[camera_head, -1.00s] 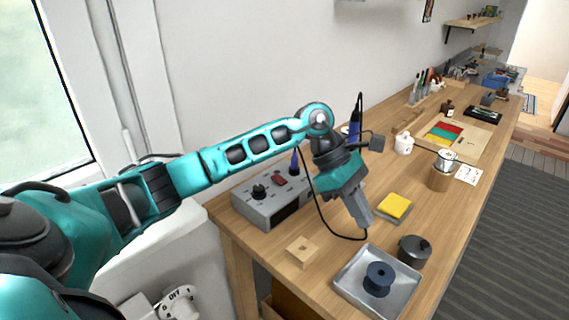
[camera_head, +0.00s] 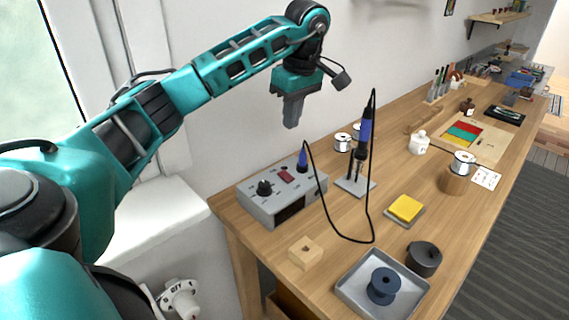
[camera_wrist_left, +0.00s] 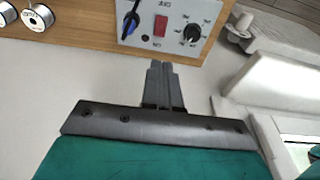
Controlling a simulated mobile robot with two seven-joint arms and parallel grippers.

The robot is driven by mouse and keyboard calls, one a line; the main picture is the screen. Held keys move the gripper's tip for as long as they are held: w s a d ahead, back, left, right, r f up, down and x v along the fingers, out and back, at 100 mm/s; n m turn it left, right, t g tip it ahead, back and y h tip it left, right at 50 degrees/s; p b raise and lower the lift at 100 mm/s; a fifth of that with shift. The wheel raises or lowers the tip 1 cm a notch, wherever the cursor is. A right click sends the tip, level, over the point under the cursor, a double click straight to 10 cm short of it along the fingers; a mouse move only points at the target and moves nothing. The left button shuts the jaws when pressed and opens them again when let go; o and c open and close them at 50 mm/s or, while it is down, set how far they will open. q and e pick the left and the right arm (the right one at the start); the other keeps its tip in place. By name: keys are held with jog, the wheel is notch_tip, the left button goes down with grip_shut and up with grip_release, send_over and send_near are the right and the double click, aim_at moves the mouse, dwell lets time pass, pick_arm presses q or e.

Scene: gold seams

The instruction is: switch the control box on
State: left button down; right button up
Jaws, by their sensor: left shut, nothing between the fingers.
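The control box (camera_head: 275,200) is a grey box at the near left end of the workbench, against the wall. On its top are a black knob (camera_head: 264,187) and a red switch (camera_head: 287,177). My left gripper (camera_head: 291,126) is shut and empty, held above and behind the box. In the left wrist view, the gripper (camera_wrist_left: 161,64) points toward the box, with the red switch (camera_wrist_left: 160,25) and knob (camera_wrist_left: 192,33) just beyond its tips. My right gripper is not in view.
A soldering iron (camera_head: 365,135) stands upright in its stand, its black cable looping over the bench. A wooden block (camera_head: 305,253), metal tray (camera_head: 345,289) with a dark spool (camera_head: 383,286), dark pot (camera_head: 424,259) and yellow sponge (camera_head: 405,207) lie in front.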

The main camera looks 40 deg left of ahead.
aim_at(283, 173)
pick_arm(q)
jog(key=f, duration=0.4)
jog(key=a+f, duration=0.1)
jog(key=f, duration=0.4)
jog(key=a+f+b, duration=0.1)
jog(key=f, duration=0.3)
jog(key=shift+w+a+f, duration=0.1)
jog(key=shift+a+f, duration=0.05)
jog(key=shift+f, duration=0.2)
